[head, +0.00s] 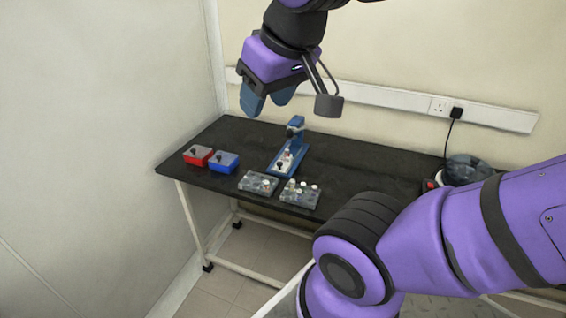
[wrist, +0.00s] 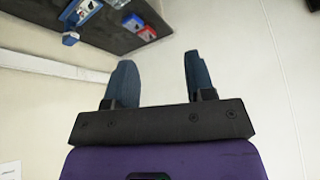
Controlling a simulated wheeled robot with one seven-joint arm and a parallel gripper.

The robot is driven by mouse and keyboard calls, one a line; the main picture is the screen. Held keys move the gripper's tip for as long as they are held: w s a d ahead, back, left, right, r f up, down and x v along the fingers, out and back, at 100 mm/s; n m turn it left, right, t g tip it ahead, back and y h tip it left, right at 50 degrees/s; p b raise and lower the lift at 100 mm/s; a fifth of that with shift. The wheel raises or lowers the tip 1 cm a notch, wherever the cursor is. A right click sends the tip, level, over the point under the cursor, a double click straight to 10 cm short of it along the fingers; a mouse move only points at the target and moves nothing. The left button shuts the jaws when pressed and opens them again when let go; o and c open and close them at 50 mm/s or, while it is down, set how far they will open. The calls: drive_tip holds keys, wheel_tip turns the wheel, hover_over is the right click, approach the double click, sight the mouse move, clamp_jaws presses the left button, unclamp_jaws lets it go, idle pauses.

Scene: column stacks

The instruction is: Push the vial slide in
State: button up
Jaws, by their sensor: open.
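A blue device (head: 294,133) with a low base and an upright post stands at the back middle of the black table. A pale slide with small vials (head: 284,161) sits on its base; how far in it is, I cannot tell. In the wrist view the blue device (wrist: 71,38) shows at the top left. My gripper (head: 267,101) is high above the table, up and to the left of the device, and touches nothing. In the wrist view its two blue fingers (wrist: 156,75) are spread apart with nothing between them.
A red box (head: 197,158) and a blue box (head: 224,165) stand on the left of the table (head: 350,160). Two grey racks (head: 258,186) (head: 300,197) with small items stand at the front edge. A dark round object (head: 466,168) is at the right. The table's middle right looks clear.

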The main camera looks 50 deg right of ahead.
drive_tip(key=w+d+f+m+g, duration=0.1)
drive_tip(key=w+d+f+m, duration=0.25)
drive_tip(key=w, duration=0.45)
drive_tip(key=w+d+f+m+g+h, duration=0.1)
drive_tip(key=w+d+f+m, duration=0.1)
drive_tip(key=w+d+m, duration=0.45)
drive_tip(key=w+d+f+m+g, duration=0.1)
drive_tip(key=w+d+f+m, duration=0.15)
drive_tip(key=w, duration=0.65)
drive_tip(key=m+g+h, duration=0.3)
drive_tip(key=m+g, duration=0.1)
drive_tip(key=m, duration=0.6)
hover_over(280, 163)
drive_tip(key=w+a, duration=0.2)
drive_tip(key=a, duration=0.2)
wheel_tip(280, 163, down, 28)
drive_tip(key=x, duration=1.1)
clamp_jaws()
